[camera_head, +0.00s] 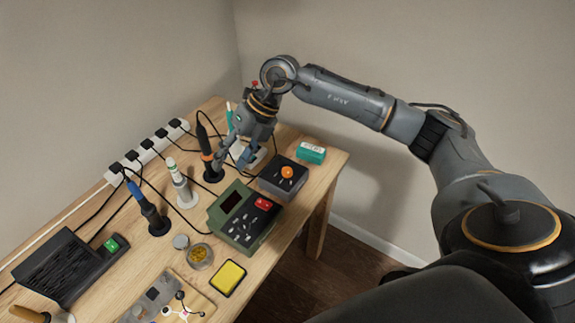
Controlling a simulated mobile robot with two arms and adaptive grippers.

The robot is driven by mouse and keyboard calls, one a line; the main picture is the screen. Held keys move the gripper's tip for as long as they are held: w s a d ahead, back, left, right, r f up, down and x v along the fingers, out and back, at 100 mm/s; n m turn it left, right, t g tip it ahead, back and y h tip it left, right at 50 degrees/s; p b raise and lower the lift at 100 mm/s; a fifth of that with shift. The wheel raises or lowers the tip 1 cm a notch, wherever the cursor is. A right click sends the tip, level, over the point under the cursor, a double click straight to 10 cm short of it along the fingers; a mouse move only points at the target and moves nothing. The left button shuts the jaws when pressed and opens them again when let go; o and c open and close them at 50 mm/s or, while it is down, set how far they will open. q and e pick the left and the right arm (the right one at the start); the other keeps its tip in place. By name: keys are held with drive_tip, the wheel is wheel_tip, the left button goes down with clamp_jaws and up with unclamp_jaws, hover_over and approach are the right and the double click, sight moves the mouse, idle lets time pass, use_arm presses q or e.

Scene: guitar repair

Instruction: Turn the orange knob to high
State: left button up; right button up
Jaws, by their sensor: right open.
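The orange knob (287,172) sits on top of a dark grey box (270,183) near the right end of the wooden table. My right gripper (230,164) comes down from above, left of the knob and apart from it. Its fingers are open, beside an upright black and orange tool (206,150) in a dark stand. I cannot tell whether they touch that tool. Marks for the knob's setting are too small to read. My left gripper is not in view.
A green device (243,217) with a red switch stands in front of the grey box. A teal box (311,153) lies at the table's right corner.

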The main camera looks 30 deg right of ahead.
sight(287, 170)
drive_tip(key=d+r+m+h, duration=0.2)
drive_tip(key=d+h, duration=0.4)
drive_tip(key=d, duration=0.9)
drive_tip(key=shift+g, duration=0.4)
wheel_tip(287, 170, down, 14)
drive_tip(key=shift+a+p, duration=0.1)
drive_tip(key=shift+p, duration=0.95)
clamp_jaws()
